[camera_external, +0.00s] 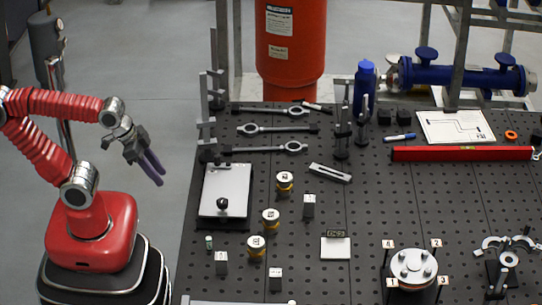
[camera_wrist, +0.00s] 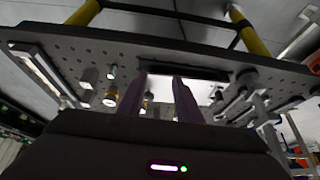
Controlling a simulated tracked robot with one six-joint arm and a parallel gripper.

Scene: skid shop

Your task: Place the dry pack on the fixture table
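The fixture table (camera_external: 370,215) is a dark perforated top filling the middle and right of the outside view. It also shows tilted in the wrist view (camera_wrist: 120,48). My gripper (camera_external: 157,176), with two purple fingers, hangs left of the table's left edge, above the floor. In the wrist view my gripper (camera_wrist: 160,82) has its fingers apart, with nothing visibly held between them. I cannot tell which object is the dry pack. A small vial with a green top (camera_external: 209,243) and several yellow-and-white canisters (camera_external: 255,247) stand on the table.
A silver plate with a black knob (camera_external: 226,185) lies near the table's left edge. Wrenches (camera_external: 275,129), a red level (camera_external: 460,153), a blue bottle (camera_external: 364,88) and a bolted flange (camera_external: 413,267) occupy other parts. A red cylinder (camera_external: 291,60) stands behind.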

